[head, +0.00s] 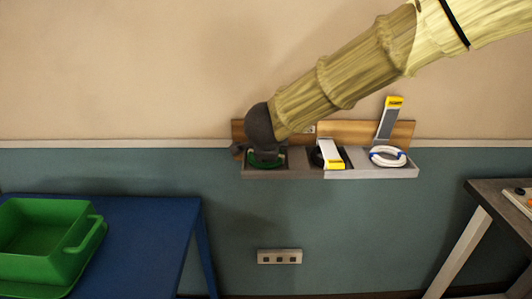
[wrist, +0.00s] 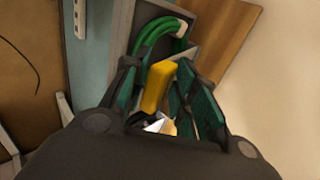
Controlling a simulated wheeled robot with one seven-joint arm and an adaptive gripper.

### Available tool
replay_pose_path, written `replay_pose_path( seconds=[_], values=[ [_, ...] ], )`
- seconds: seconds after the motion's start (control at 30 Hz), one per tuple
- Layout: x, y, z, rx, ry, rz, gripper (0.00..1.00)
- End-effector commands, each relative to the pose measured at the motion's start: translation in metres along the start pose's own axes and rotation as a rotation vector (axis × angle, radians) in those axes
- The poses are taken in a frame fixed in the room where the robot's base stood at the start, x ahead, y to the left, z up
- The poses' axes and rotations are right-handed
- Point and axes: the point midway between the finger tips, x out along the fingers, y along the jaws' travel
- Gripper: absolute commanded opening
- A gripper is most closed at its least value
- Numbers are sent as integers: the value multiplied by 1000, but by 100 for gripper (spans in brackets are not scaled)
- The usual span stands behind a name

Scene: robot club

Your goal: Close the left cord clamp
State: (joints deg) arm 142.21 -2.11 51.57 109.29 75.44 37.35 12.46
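The left cord clamp is mostly hidden behind my gripper (head: 262,150) in the head view. In the wrist view its yellow lever end (wrist: 158,85) lies between my two fingers (wrist: 157,68). The fingers are close on either side; whether both press on it is unclear. A green coiled cord (wrist: 152,38) lies in the tray beyond the fingertips, and part of it shows under my gripper in the head view (head: 266,163). The clamp's angle over the cord is hard to make out.
To the right, the middle clamp (head: 331,153) lies down over a black cord. The right clamp (head: 388,122) stands raised above a white cord (head: 387,157). Below are a socket strip (head: 279,257), a blue table (head: 150,240) with a green bin (head: 45,245), and a grey table (head: 490,195).

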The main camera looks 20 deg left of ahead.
Motion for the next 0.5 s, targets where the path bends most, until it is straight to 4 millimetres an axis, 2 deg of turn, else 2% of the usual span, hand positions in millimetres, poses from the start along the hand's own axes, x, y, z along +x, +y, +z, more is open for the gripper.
replay_pose_path(
  seconds=[0.2,0.5],
  values=[
    [-32,0,0,0,1,-2,28],
    [-55,2,0,0,0,1,28]
  ],
)
